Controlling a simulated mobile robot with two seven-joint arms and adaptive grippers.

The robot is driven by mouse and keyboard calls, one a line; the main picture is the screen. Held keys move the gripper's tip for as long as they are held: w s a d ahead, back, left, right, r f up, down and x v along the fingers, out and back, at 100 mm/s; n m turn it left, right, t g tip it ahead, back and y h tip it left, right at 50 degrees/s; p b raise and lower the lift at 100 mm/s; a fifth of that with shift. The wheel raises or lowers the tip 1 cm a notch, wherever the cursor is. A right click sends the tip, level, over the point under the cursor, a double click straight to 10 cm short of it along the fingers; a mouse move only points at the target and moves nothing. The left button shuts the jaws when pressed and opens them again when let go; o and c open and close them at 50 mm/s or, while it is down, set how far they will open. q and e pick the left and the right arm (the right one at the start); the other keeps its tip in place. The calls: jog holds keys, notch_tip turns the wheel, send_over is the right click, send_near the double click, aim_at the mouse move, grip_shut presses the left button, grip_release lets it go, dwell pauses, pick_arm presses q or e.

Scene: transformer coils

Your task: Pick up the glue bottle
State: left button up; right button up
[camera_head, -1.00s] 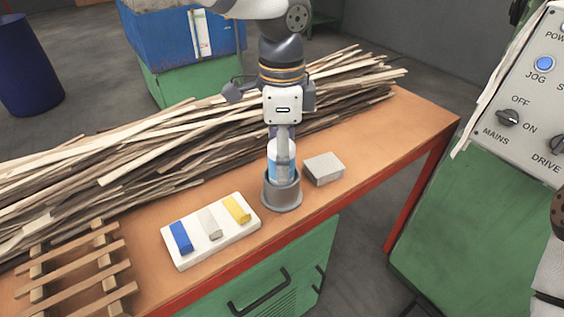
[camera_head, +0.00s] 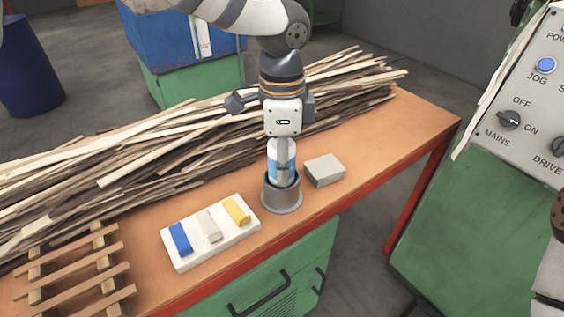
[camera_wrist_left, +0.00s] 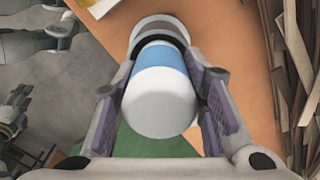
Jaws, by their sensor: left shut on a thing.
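The glue bottle (camera_head: 273,156) is white with a blue band and stands upright in a round grey holder (camera_head: 282,197) on the workbench. In the left wrist view the bottle (camera_wrist_left: 159,98) is seen from above, with the holder's pale rim (camera_wrist_left: 160,27) around its lower part. My left gripper (camera_head: 284,175) comes down over the bottle from above and is shut on it, one finger on each side. A finger covers part of the bottle in the head view. The bottle's base is hidden inside the holder.
A grey block (camera_head: 324,170) lies close right of the holder. A white tray (camera_head: 190,260) with blue, grey and yellow pieces lies to its left. Wood strips (camera_head: 130,165) are piled behind, and a slatted wooden rack (camera_head: 85,270) is at front left. The bench's right end is clear.

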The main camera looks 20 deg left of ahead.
pick_arm(q)
jog(key=s+d+r+p, duration=0.2)
jog(key=s+r, duration=1)
jog(key=s, duration=0.1)
notch_tip(320, 180, up, 8)
jog(key=shift+s+d, duration=0.25)
jog(key=shift+s, duration=0.15)
pick_arm(e)
jog(key=shift+w+r+t, duration=0.6)
jog(key=shift+w+r, duration=0.7)
jog(key=shift+w, duration=0.1)
